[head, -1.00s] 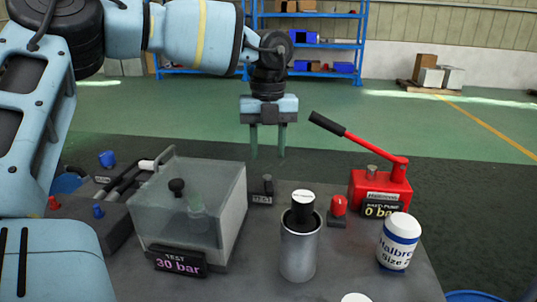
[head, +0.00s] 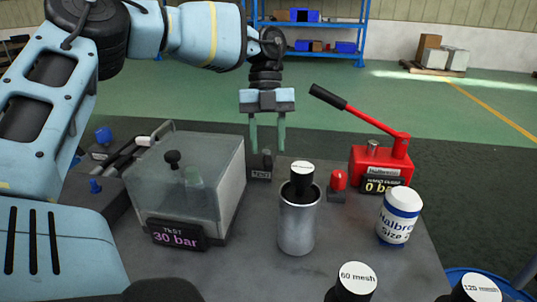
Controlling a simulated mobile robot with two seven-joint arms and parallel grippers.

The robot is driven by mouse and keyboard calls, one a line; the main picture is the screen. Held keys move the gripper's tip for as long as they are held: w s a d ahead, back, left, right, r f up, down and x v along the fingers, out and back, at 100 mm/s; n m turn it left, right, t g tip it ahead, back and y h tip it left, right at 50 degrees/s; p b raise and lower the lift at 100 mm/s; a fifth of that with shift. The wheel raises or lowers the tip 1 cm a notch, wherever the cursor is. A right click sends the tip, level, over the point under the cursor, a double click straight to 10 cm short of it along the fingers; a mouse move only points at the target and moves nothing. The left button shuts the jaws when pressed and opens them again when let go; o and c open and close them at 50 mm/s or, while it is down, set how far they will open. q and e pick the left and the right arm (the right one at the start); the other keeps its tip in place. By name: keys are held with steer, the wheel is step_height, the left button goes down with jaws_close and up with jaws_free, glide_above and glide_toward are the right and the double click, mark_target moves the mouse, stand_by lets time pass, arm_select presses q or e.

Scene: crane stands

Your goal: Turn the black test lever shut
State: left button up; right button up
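The black test lever (head: 267,160) stands upright on a small dark block with a white-lettered label, at the back of the grey bench top. My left gripper (head: 267,149) points down with its two greenish fingers apart and nothing held. Its fingertips show just above and to either side of the lever's top; whether they are level with it in depth I cannot tell. The clear test box (head: 190,185), left of the lever, has a display (head: 176,234) reading TEST 30 bar. My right gripper is not in view.
A red lever (head: 338,182) stands right of the black one. A red hand pump (head: 382,165) reads 0 bar. A metal cup (head: 297,228) holding a black-bodied, white-capped bottle, a white jar (head: 399,218) and a 60 mesh bottle (head: 357,280) stand in front.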

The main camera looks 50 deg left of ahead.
mark_target(268, 162)
arm_select(q)
steer(key=shift+x, duration=1.8)
jaws_close()
